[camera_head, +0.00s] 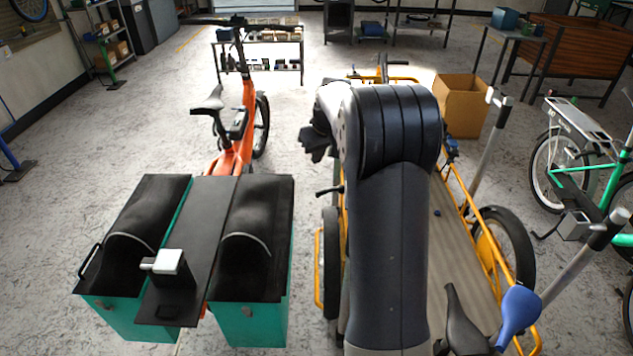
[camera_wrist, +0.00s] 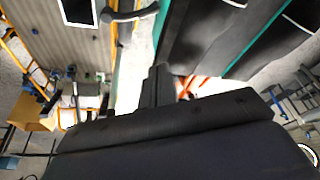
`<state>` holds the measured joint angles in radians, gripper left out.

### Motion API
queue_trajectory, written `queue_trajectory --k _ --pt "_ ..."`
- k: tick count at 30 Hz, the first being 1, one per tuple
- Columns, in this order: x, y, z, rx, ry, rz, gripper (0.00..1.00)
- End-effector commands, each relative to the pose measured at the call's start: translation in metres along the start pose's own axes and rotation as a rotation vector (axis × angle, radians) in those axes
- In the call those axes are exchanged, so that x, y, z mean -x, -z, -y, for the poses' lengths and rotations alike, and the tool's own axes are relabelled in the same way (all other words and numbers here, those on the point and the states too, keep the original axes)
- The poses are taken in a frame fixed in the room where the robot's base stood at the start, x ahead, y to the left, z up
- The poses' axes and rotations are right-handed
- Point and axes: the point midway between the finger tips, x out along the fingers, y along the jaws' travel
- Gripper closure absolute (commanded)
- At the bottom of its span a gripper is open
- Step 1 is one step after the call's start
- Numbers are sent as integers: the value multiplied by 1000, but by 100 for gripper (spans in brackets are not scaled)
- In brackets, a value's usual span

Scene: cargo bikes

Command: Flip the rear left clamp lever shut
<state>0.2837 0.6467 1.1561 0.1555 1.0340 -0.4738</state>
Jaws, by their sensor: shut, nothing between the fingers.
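A black lever (camera_head: 329,190) sticks out leftward at the left rail of the yellow cargo bike (camera_head: 487,262), just left of my arm. A dark grey lever (camera_wrist: 130,15) also shows at the edge of the wooden deck (camera_wrist: 40,38) in the wrist view; I cannot tell for sure that it is the same one. My gripper (camera_head: 313,146) is shut and empty, beyond the black lever and to the left of my forearm. Its dark fingers also show in the wrist view (camera_wrist: 158,86), apart from the lever. My arm hides much of the bike's left side.
An orange bike (camera_head: 235,158) with teal boxes (camera_head: 250,324) under black lids stands close on the left. A cardboard box (camera_head: 462,106) stands behind the yellow bike at right. A green bike (camera_head: 585,182) is far right. Floor is clear between the orange bike and the shelves.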

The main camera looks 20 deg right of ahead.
Motion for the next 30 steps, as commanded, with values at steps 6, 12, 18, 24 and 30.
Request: queue_trajectory --k 6,12,18,24,30 --pt "-4 0 0 0 1 1 100" --pt "-30 -1 1 1 3 5 100" --pt "-73 -1 1 0 3 6 100" --pt "-96 -7 0 -2 0 0 100" --pt "-89 -28 0 -2 0 1 100"
